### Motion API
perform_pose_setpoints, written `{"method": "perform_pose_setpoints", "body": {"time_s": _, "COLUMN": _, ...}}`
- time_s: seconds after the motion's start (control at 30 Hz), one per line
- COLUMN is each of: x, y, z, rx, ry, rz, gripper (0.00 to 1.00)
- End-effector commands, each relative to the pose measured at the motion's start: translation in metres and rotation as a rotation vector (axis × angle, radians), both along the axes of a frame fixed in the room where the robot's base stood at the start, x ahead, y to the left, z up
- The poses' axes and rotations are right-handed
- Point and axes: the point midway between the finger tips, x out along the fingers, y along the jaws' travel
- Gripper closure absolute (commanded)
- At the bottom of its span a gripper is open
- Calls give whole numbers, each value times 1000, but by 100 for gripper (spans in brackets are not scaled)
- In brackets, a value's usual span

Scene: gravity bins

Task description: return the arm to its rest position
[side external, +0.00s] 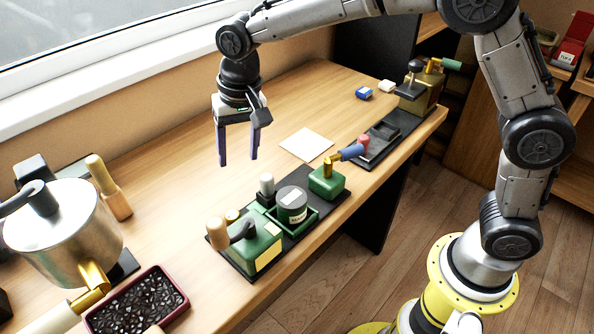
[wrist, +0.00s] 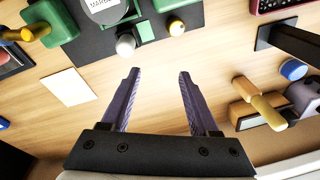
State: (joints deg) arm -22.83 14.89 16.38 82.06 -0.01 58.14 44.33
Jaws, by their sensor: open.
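My gripper (side external: 238,160) hangs pointing down above the wooden table (side external: 180,200), between the window wall and the green objects. Its two purple fingers are apart, with nothing between them. In the wrist view my gripper (wrist: 158,75) also shows open and empty over bare wood. My arm reaches in from the right in the side view, well above the table.
A black tray (side external: 340,207) with green boxes and a labelled dark jar (side external: 292,208) stands at the front. A metal pot (side external: 65,235), a wood-handled tool (side external: 108,190) and a maroon tray (side external: 140,305) are left. A pale sheet (side external: 307,144) lies flat behind.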

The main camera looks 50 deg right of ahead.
Motion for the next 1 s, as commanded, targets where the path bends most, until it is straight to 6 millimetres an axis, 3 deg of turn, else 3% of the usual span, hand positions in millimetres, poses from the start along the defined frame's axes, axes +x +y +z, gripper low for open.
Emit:
{"method": "perform_pose_setpoints", "body": {"time_s": 0.03, "x": -6, "y": -20, "z": 27, "rx": 16, "ry": -42, "rz": -33, "gripper": 39}}
{"method": "perform_pose_setpoints", "body": {"time_s": 0.2, "x": -46, "y": -77, "z": 87, "rx": 39, "ry": -150, "rz": -76, "gripper": 39}}
{"method": "perform_pose_setpoints", "body": {"time_s": 0.3, "x": -78, "y": -107, "z": 110, "rx": 37, "ry": -209, "rz": -76, "gripper": 39}}
{"method": "perform_pose_setpoints", "body": {"time_s": 0.47, "x": -138, "y": -146, "z": 129, "rx": 13, "ry": -299, "rz": -52, "gripper": 39}}
{"method": "perform_pose_setpoints", "body": {"time_s": 0.63, "x": -205, "y": -174, "z": 121, "rx": -40, "ry": -375, "rz": 13, "gripper": 39}}
{"method": "perform_pose_setpoints", "body": {"time_s": 0.8, "x": -258, "y": -186, "z": 90, "rx": -107, "ry": -403, "rz": 131, "gripper": 39}}
{"method": "perform_pose_setpoints", "body": {"time_s": 1.0, "x": -279, "y": -186, "z": 55, "rx": -158, "ry": -354, "rz": 301, "gripper": 39}}
